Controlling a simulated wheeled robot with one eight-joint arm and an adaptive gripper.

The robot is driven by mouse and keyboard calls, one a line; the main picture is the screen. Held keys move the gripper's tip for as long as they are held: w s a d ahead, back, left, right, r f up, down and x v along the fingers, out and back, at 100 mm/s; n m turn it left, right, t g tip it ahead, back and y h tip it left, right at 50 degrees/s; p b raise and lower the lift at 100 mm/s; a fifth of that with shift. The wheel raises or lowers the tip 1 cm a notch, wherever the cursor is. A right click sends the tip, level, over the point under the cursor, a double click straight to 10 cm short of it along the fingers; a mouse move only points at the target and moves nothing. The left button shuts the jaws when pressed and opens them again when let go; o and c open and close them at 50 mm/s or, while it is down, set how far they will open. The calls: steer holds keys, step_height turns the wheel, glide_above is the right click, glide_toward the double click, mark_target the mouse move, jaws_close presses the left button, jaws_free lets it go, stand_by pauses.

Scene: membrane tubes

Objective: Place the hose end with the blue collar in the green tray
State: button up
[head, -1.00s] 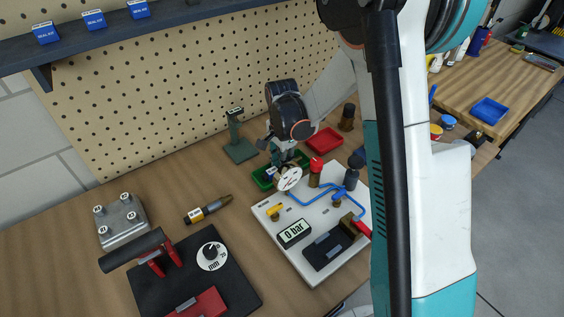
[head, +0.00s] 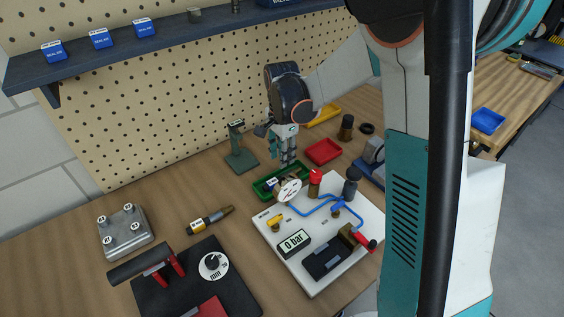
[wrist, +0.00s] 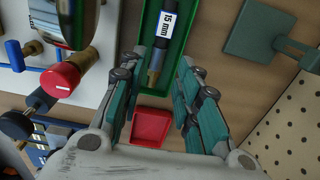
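The hose end with the blue collar (head: 272,183) lies in the green tray (head: 257,194), partly behind the round gauge in the head view. In the wrist view, the hose end (wrist: 164,32) shows a white "15 mm" label and a brass and dark lower end, inside the walls of the green tray (wrist: 146,22). My gripper (head: 286,163) is above the tray, apart from the hose end. In the wrist view its fingers (wrist: 162,60) are spread with nothing held between them.
A white test board (head: 312,277) with gauge, red cap and blue pipes stands beside the tray. A red tray (head: 323,151) and yellow tray (head: 323,116) lie behind. A green stand (head: 240,155) is at the left. A yellow-collared hose end (head: 210,220) lies on the bench.

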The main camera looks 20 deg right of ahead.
steer(key=s+r+n+t, duration=0.3)
steer(key=s+r+n, duration=0.4)
steer(key=s+r, duration=0.6)
steer(key=s+r+n+t, duration=0.3)
steer(key=s+n, duration=0.4)
steer(key=s, duration=0.3)
steer(key=shift+t+p, duration=0.3)
steer(key=shift+t, duration=0.3)
steer(key=shift+f+b, duration=0.65)
steer(key=shift+b, duration=0.05)
